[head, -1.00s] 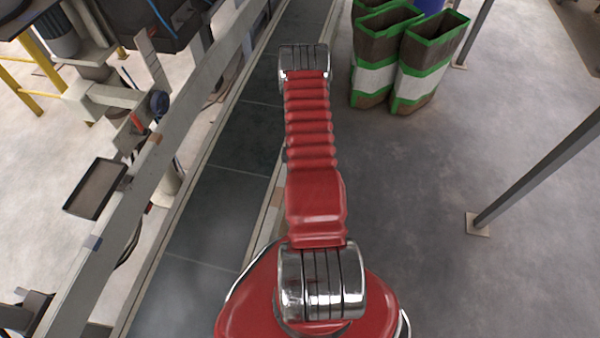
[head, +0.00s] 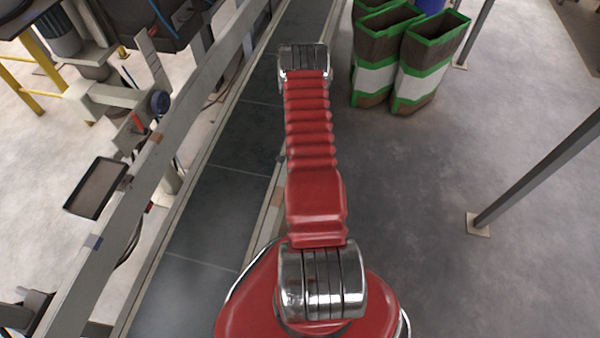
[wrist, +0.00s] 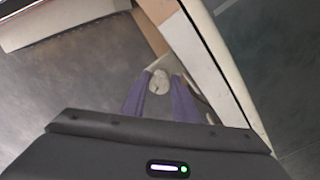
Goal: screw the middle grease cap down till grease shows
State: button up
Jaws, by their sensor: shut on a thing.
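A small pale round cap (wrist: 159,82), which I take for a grease cap, shows in the wrist view beside a light-coloured rail. My gripper (wrist: 162,78) has its two purple-blue fingers on either side of it and is shut on it. Only this one cap shows, so I cannot tell from the picture its place in a row. No grease is visible around it; its underside is hidden. In the head view my gripper and the cap are hidden beyond my red arm.
A dark conveyor belt (head: 212,195) runs along the left of my arm. A long grey rail (head: 165,140) and a small dark tray (head: 97,188) are farther left. Green-edged bags (head: 430,62) stand at the upper right. A grey post (head: 540,170) stands right; floor between is clear.

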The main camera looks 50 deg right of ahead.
jog(key=shift+w+d+r+m, duration=0.1)
jog(key=shift+w+d+m, duration=0.1)
jog(key=shift+m, duration=0.8)
jog(key=shift+w+d+m, duration=0.1)
jog(key=shift+w+m, duration=0.05)
jog(key=shift+m, duration=0.85)
jog(key=o, duration=0.8)
jog(key=shift+o, duration=1.3)
jog(key=shift+s+a, duration=0.15)
jog(key=shift+s, duration=0.05)
notch_tip(320, 180, up, 14)
jog(key=shift+f, duration=0.2)
